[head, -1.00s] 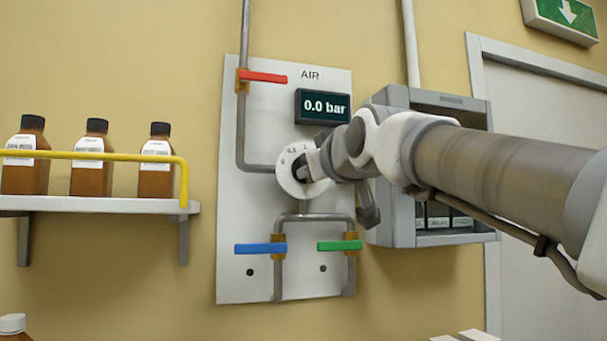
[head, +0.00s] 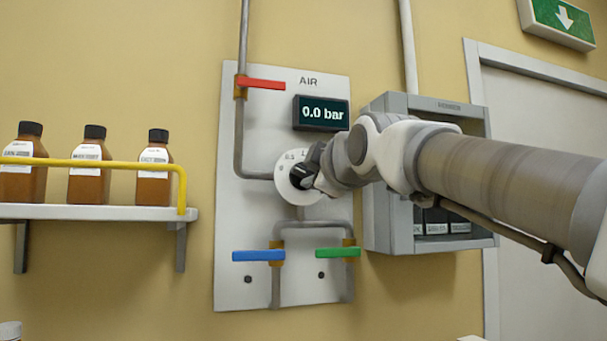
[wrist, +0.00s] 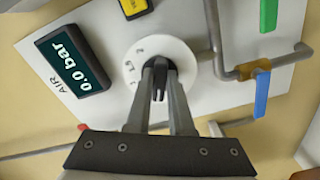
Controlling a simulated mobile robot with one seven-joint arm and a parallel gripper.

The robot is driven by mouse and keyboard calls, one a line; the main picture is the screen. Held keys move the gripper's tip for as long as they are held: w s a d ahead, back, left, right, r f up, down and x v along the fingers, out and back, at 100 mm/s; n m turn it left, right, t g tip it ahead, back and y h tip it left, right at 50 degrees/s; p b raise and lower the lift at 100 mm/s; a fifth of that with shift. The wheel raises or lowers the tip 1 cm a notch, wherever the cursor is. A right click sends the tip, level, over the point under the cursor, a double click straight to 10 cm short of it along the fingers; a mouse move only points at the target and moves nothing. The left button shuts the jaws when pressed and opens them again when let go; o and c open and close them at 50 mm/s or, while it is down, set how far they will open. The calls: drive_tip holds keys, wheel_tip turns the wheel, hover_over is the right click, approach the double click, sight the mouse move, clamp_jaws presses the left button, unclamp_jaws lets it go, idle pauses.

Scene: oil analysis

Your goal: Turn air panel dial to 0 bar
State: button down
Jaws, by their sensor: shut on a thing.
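The white air panel (head: 232,215) hangs on the wall with a round white dial (head: 286,189) at its middle. The dial also shows in the wrist view (wrist: 185,55), with its black knob (wrist: 160,68) at the centre. My gripper (head: 308,179) is at the dial, and in the wrist view its two fingers (wrist: 159,82) are shut on the knob. The fingers and wrist hide part of the dial face. The display (head: 321,113) above the dial reads 0.0 bar; it also shows in the wrist view (wrist: 72,62).
A red handle (head: 261,84) is above the dial; a blue handle (head: 258,255) and a green handle (head: 338,252) are below. A grey cabinet (head: 377,235) stands close on the right. A shelf (head: 90,212) with brown bottles (head: 90,165) is on the left.

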drive_tip(key=shift+n, duration=0.6)
drive_tip(key=c, duration=0.8)
unclamp_jaws()
drive_tip(key=b+v, duration=0.3)
drive_tip(key=v, duration=1.4)
drive_tip(key=shift+s, duration=0.25)
drive_tip(key=shift+d+r, duration=0.1)
